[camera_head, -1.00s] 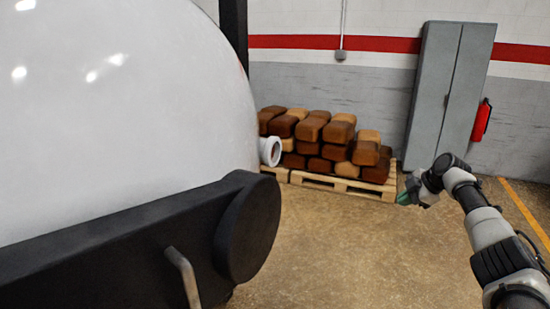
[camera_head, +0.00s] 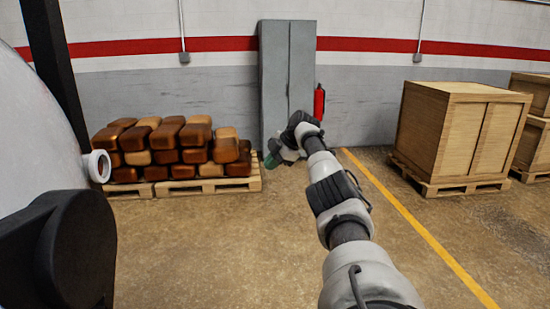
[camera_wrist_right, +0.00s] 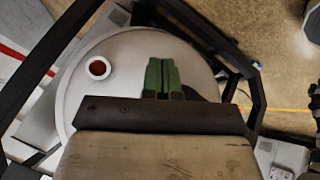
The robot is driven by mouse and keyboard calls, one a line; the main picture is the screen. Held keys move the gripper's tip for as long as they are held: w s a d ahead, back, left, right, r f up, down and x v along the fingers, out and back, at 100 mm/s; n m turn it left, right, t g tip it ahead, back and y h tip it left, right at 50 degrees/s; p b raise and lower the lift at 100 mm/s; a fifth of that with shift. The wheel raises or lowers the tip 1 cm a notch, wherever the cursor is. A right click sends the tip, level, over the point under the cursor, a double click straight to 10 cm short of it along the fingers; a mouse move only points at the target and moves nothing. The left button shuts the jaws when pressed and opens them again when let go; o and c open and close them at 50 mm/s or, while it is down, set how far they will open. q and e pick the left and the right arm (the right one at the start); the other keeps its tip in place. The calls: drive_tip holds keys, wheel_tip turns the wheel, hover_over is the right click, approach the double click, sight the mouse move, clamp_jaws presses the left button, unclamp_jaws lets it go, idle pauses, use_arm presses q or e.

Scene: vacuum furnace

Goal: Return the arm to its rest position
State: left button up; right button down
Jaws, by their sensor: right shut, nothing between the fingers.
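My right arm reaches forward from the bottom of the head view. Its gripper (camera_head: 271,160) has green fingertips and is held in the air, in front of the brown blocks and grey cabinet in the picture. In the right wrist view the two green fingers (camera_wrist_right: 162,75) lie side by side, shut with nothing between them. My left gripper is in neither view.
The white furnace (camera_head: 40,130) with a black round part (camera_head: 65,250) is at the left. Brown blocks (camera_head: 165,140) lie on pallets (camera_head: 215,184). Floor around the arm is clear.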

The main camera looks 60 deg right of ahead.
drive_tip(key=shift+s+d+r+p, duration=0.25)
drive_tip(key=shift+d+r+p, duration=0.25)
drive_tip(key=shift+r, duration=0.45)
drive_tip(key=shift+d, duration=0.1)
